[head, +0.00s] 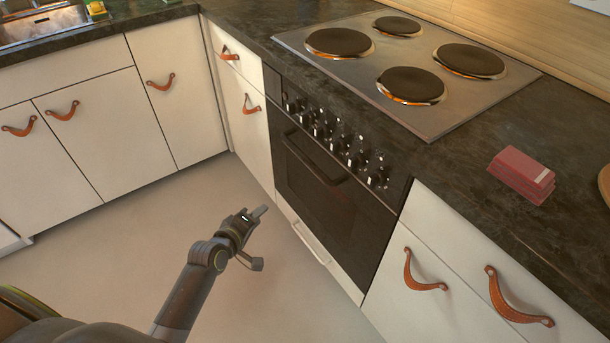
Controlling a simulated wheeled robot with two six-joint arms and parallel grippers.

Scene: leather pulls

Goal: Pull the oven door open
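The oven (331,190) is built into the white cabinets below the hob, with a dark glass door. The door looks shut, flush with the cabinet fronts. Its dark bar handle (312,158) runs along the top of the door, under a row of knobs (335,138). My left gripper (261,238) is in front of the oven, to the left of the door and lower in the picture than the handle. Its two fingers are spread apart with nothing between them, and it appears clear of the door. My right gripper is not in view.
A white drawer with a light handle (311,242) sits below the oven. Cabinets with leather pulls (421,272) flank it. The hob (408,66) and a stack of red boxes (521,175) are on the dark worktop. The floor (130,245) before the oven is clear.

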